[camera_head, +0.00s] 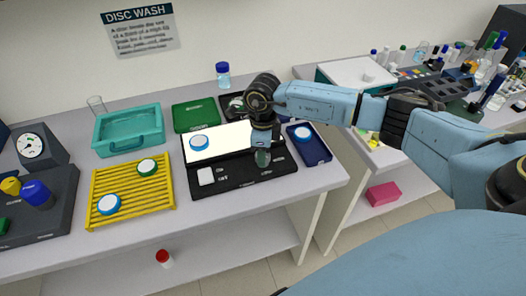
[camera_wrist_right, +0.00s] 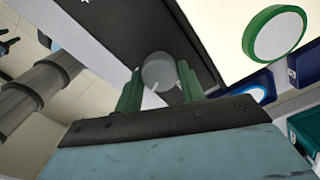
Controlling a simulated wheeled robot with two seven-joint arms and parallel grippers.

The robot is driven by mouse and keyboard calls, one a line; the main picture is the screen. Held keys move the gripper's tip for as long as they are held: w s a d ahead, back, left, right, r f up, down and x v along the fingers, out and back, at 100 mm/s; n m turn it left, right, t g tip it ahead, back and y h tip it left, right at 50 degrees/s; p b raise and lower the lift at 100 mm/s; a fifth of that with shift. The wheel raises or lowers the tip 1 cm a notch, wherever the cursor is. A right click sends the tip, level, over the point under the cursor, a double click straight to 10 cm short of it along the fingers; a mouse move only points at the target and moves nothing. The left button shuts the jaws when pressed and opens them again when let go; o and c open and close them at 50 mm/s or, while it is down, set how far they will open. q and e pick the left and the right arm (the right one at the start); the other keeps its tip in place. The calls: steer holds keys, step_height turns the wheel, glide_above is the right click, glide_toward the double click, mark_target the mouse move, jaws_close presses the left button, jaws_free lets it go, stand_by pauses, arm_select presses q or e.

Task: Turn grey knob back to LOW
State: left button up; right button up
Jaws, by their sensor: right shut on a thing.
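The grey knob (camera_wrist_right: 158,70) shows in the right wrist view as a round grey disc on the black front of the light-panel rig (camera_head: 222,181). My right gripper (camera_head: 262,157) reaches down to the right part of that black front in the head view. In the right wrist view its two green fingers (camera_wrist_right: 159,90) stand on either side of the knob, shut on it. The knob's pointer and its LOW mark are too small or hidden to read. My left gripper is in neither view.
A yellow rack (camera_head: 130,192) with two discs stands left, a blue tray (camera_head: 311,147) with a disc right. Behind are a teal basin (camera_head: 128,130) and green tray (camera_head: 194,115).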

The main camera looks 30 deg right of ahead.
steer(key=m, duration=0.4)
steer(key=shift+m, duration=0.4)
stand_by(0.4)
steer(key=o, duration=1)
step_height(320, 180, up, 14)
steer(key=shift+f+b, duration=0.25)
steer(key=shift+b, duration=0.25)
